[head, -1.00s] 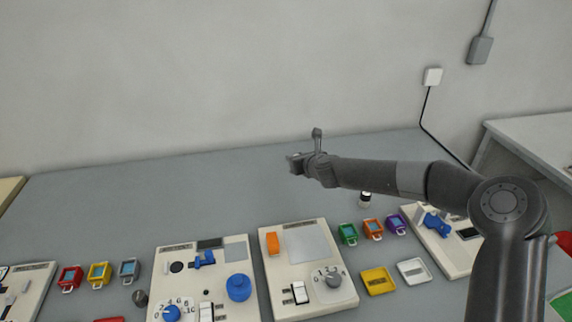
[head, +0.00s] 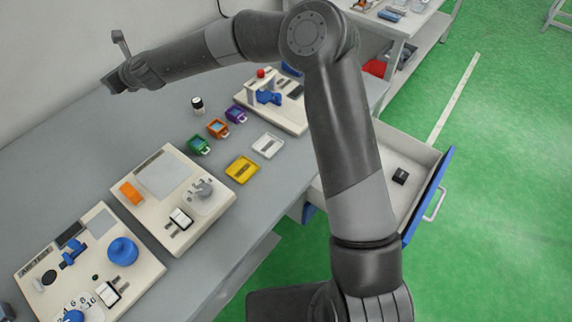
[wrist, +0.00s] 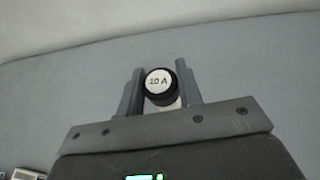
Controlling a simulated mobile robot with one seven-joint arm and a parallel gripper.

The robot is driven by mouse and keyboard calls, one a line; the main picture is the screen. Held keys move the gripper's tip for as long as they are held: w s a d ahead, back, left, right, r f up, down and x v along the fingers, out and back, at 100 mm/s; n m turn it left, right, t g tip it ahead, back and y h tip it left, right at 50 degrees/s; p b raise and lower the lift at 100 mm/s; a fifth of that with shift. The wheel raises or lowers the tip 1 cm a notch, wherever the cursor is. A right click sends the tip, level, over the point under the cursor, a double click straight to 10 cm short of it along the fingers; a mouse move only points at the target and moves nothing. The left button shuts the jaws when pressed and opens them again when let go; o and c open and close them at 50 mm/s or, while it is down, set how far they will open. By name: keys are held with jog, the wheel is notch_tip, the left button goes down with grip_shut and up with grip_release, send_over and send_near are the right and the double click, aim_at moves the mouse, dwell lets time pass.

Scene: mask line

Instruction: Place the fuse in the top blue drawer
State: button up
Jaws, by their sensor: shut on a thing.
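My gripper (head: 116,82) is raised over the far part of the grey bench. In the wrist view my gripper (wrist: 160,90) is shut on a fuse (wrist: 158,80), a black-rimmed cylinder with a white end marked "10 A". The fuse cannot be made out in the head view. An open drawer with a blue front (head: 428,198) stands out from under the bench at the right, behind my arm in the picture. A small black object (head: 400,176) lies inside it. My arm hides part of the drawer.
A white-and-black cylinder (head: 197,104) stands on the bench near green, orange and purple padlock-like items. A yellow tray (head: 242,169) and a white tray (head: 267,145) lie nearby. Control panels (head: 172,195) line the front edge. Green floor is clear at the right.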

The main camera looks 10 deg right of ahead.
jog(key=w+d+m+t+h, duration=0.25)
jog(key=w+d, duration=0.25)
jog(key=d, duration=0.7)
jog(key=w+d+m+t+h, duration=0.25)
jog(key=w+d, duration=0.35)
jog(key=d, duration=0.5)
jog(key=w+d+m+h, duration=0.2)
jog(key=d+m+h, duration=0.4)
jog(key=d, duration=1.6)
jog(key=m+g+h, duration=0.5)
jog(key=m+h, duration=0.6)
send_over(394, 162)
notch_tip(394, 162, down, 38)
jog(key=shift+r, duration=0.1)
